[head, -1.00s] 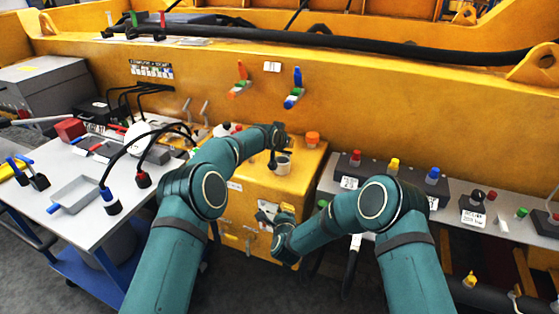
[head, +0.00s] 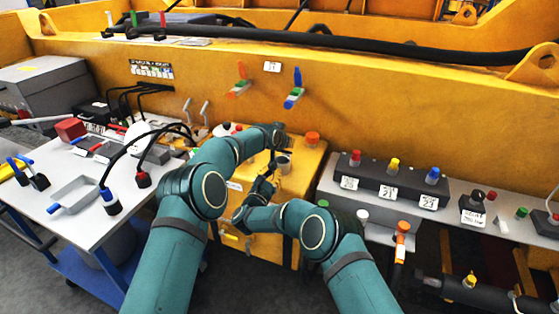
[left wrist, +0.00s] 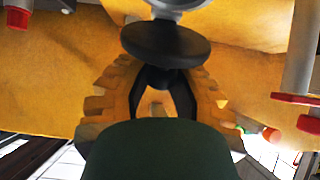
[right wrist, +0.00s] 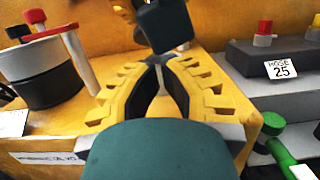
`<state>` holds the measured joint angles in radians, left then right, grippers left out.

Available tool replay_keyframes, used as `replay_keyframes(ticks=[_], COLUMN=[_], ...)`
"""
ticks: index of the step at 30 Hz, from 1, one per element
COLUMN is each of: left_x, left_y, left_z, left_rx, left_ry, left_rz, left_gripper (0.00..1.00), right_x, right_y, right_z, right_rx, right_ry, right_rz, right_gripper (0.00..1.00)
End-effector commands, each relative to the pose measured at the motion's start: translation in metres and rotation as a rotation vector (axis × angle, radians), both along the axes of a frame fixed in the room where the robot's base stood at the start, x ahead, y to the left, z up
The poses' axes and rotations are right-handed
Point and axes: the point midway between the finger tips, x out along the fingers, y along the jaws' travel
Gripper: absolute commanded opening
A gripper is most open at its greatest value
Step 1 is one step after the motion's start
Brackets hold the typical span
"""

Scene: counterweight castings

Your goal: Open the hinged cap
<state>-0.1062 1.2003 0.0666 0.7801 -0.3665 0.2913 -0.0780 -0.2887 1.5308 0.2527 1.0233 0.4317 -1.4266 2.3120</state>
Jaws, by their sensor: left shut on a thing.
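A grey cup-like fitting (head: 284,161) stands on top of the yellow box. My left gripper (head: 276,139) is above it; in the left wrist view (left wrist: 160,76) its fingers are shut on the tab under a round dark cap (left wrist: 166,43). A pale grey rounded part shows beyond the cap; I cannot tell how far the cap is tilted. My right gripper (head: 266,180) is just below and left of the fitting, over the box. In the right wrist view (right wrist: 162,62) its fingertips are together, just below a dark block (right wrist: 165,26) that I cannot identify.
The yellow box (head: 312,172) carries an orange knob (head: 312,138) at its back right. A grey bench (head: 340,195) with connector blocks is to the right. A trolley (head: 80,222) with tray and cables is to the left. The yellow casting (head: 350,90) rises behind.

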Motion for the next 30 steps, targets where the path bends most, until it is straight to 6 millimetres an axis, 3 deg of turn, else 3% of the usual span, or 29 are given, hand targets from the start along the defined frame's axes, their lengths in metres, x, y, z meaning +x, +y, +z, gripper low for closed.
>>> replay_keyframes(ticks=[6,12,30], left_x=[0.0,0.0,0.0], left_y=[0.0,0.0,0.0], left_z=[-0.001,-0.001,-0.001], left_rx=[0.0,0.0,0.0], left_ry=[0.002,0.002,0.002], left_rz=[-0.001,-0.001,-0.001], left_gripper=[0.0,0.0,0.0], right_x=[0.031,0.049,0.06], right_y=[-0.01,-0.016,-0.019], right_z=[0.005,0.008,0.01], right_rx=[-0.001,0.0,-0.002], right_ry=[-0.001,0.001,0.002], right_rz=[-0.001,-0.001,0.002], right_gripper=[0.0,0.0,0.0])
